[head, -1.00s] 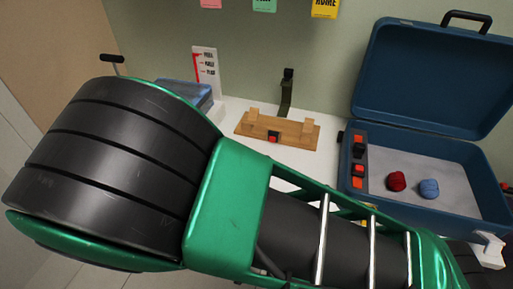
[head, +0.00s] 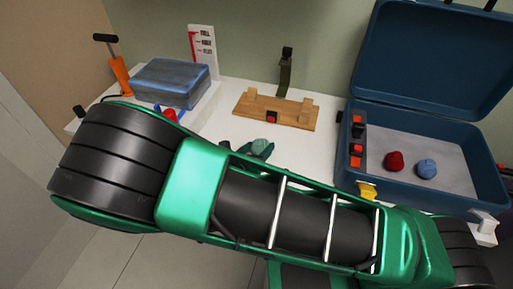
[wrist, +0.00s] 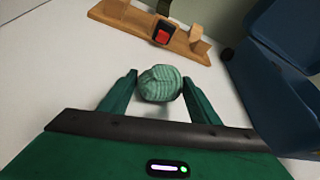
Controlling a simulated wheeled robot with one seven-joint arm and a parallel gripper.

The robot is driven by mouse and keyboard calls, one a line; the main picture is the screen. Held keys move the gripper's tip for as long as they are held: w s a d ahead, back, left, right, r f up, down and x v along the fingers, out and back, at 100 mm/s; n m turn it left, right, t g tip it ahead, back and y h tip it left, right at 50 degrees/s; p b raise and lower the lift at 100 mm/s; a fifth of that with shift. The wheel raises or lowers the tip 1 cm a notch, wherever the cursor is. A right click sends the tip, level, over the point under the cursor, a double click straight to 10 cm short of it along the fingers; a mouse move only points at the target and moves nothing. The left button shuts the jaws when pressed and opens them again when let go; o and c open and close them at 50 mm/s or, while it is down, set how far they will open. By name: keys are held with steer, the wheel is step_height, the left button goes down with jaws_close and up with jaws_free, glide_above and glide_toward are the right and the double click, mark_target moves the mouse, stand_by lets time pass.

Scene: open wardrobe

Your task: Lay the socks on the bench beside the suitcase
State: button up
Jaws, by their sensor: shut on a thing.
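A rolled pair of ribbed green socks (wrist: 160,84) sits between the two fingers of my gripper (wrist: 159,80) in the wrist view. In the head view the sock ball (head: 262,145) and my gripper (head: 252,149) show just past my arm, over the white bench (head: 318,140), left of the suitcase. My gripper is shut on the socks. I cannot tell whether the ball touches the bench. The open blue suitcase (head: 432,198) stands at the right, with a red ball (head: 394,161) and a blue ball (head: 427,169) inside. My arm hides the bench's front part.
A wooden holder with a red button (head: 275,110) and a dark upright strap (head: 285,75) stand behind the socks. A blue bundle (head: 170,82), an orange pump (head: 120,72) and a white card (head: 203,50) are at the left.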

steer(key=shift+f, duration=0.1)
steer(key=o, duration=0.7)
steer(key=shift+o, duration=0.2)
steer(key=shift+a, duration=0.1)
steer(key=v, duration=1.2)
